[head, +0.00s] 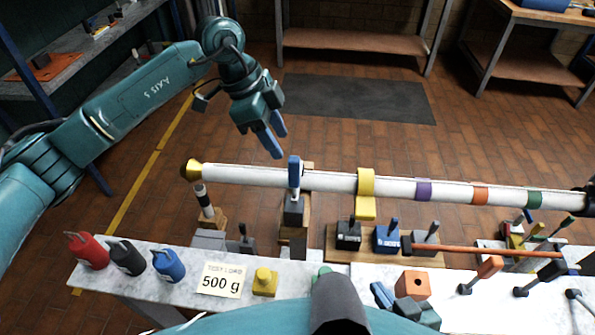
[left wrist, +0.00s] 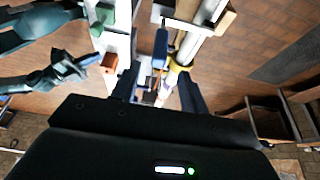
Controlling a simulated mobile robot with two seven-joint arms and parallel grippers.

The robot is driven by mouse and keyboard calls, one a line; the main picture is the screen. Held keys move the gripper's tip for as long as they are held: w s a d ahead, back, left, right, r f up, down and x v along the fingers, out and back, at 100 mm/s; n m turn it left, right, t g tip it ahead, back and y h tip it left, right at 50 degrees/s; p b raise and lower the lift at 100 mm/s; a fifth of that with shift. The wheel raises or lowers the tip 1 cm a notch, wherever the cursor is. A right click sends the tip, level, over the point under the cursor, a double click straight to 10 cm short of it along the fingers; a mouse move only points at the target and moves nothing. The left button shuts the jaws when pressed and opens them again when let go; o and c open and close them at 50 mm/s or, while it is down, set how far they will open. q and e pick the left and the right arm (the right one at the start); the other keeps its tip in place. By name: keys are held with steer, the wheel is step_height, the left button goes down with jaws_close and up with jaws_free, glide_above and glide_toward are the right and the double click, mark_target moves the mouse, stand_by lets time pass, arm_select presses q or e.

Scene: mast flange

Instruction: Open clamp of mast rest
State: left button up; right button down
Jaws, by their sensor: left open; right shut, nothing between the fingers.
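The white mast (head: 330,182) lies across the bench, with a yellow end at left and coloured bands. Near its left end it sits on the mast rest (head: 294,212), whose upright blue clamp lever (head: 294,170) stands against the mast. My left gripper (head: 277,144) is open and empty, above and just left of the lever, apart from it. In the left wrist view, the blue lever (left wrist: 160,48) shows beyond and between my open fingers (left wrist: 158,92). My right gripper (head: 381,294) is shut and empty, low over the bench's front edge. Whether the clamp is latched I cannot tell.
A yellow bracket (head: 366,190) and a striped post (head: 205,202) stand near the mast. Red, black and blue weights (head: 127,258) and a 500 g card (head: 221,281) sit at the front left. Levers (head: 482,275) crowd the right. Space above the mast is free.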

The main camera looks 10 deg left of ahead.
mark_target(298, 172)
arm_select(q)
steer(key=x, duration=1)
steer(key=shift+d+f, duration=0.2)
jaws_close()
